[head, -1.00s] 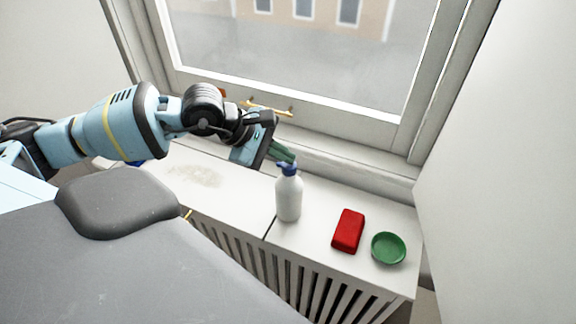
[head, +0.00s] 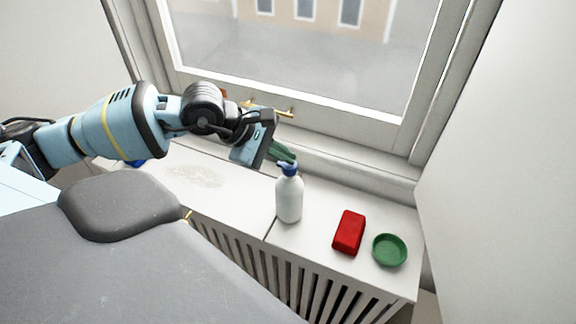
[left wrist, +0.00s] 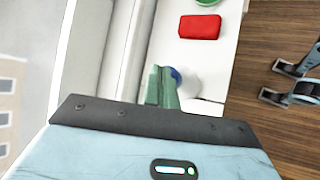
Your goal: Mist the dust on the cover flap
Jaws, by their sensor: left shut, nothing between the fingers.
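A white spray bottle (head: 289,203) with a blue head stands upright on the white radiator cover, just right of the seam. The bottle also shows in the left wrist view (left wrist: 189,83), partly behind my fingers. A faint greyish dust patch (head: 196,176) lies on the cover flap (head: 236,204) left of the seam. My left gripper (head: 285,154) has green fingers, which are shut and empty. Its tips are right behind the bottle's blue head in the head view; I cannot tell whether they touch. My right gripper is not in view.
A red block (head: 349,232) and a green bowl (head: 389,249) sit right of the bottle. A blue object (head: 136,162) shows partly at the left end, beneath my arm. The window frame with a brass handle (head: 270,109) rises behind; a white wall (head: 510,190) bounds the right.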

